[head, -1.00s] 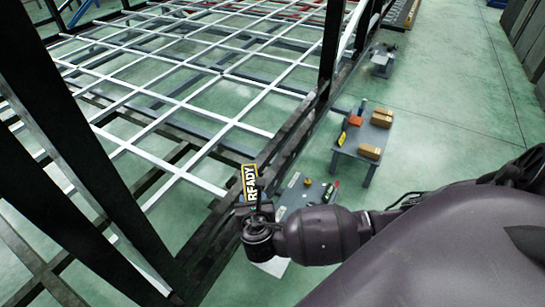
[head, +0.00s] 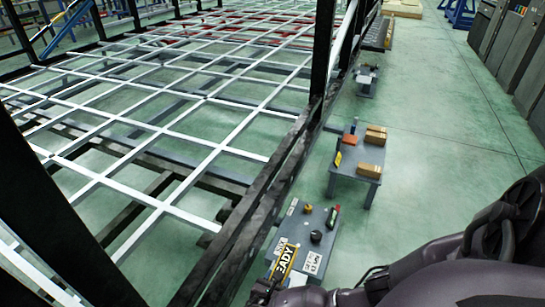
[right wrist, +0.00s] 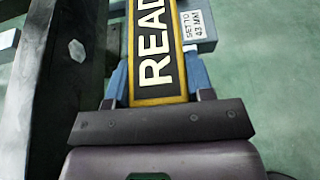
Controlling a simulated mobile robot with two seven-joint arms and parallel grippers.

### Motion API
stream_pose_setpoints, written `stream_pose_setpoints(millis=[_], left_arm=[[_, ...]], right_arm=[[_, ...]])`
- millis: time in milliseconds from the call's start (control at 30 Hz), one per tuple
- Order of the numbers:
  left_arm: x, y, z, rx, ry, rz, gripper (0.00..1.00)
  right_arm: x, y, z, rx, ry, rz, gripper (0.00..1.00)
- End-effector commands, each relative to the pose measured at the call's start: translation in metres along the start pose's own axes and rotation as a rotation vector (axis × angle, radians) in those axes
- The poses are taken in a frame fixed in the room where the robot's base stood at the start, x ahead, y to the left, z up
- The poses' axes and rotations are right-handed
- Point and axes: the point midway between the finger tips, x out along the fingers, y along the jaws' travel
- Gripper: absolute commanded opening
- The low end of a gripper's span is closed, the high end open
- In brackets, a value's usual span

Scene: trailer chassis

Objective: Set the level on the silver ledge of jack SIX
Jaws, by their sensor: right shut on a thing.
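My right gripper (right wrist: 158,78) has its blue fingers on either side of a black sign with a yellow edge (right wrist: 157,40) and is shut on it. My left gripper is not in view.
The near grey table (head: 297,222) carries a black knob (head: 316,237), a small yellow piece and white labels; one label (right wrist: 194,25) reads "SET TO 43 MM". A dark chassis rail (head: 262,195) runs close on its left. A second table (head: 345,172) holds boxes. The floor to the right is clear.

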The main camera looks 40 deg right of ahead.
Motion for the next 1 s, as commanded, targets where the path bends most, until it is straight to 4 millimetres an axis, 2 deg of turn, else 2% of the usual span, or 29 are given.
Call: stream_pose_setpoints(millis=[33, 100, 333, 500, 667, 900, 1000], left_arm=[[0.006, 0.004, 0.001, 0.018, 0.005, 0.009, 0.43], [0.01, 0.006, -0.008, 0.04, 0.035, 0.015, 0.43], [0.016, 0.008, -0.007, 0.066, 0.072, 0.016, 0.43], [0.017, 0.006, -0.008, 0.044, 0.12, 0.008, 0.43], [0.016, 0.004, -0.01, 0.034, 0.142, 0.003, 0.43], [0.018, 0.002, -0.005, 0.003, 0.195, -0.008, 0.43], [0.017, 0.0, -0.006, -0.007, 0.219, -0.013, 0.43]], right_arm=[[0.006, -0.007, -0.023, -0.018, 0.006, -0.006, 0.15], [0.012, -0.007, -0.037, -0.017, 0.005, -0.006, 0.15], [0.029, -0.007, -0.079, -0.017, 0.006, -0.005, 0.15], [0.037, -0.004, -0.093, -0.01, 0.003, -0.003, 0.15], [0.04, -0.001, -0.097, -0.004, 0.001, 0.0, 0.15], [0.051, -0.005, -0.129, -0.011, 0.004, -0.003, 0.15], [0.054, -0.003, -0.134, -0.008, 0.002, -0.001, 0.15]])
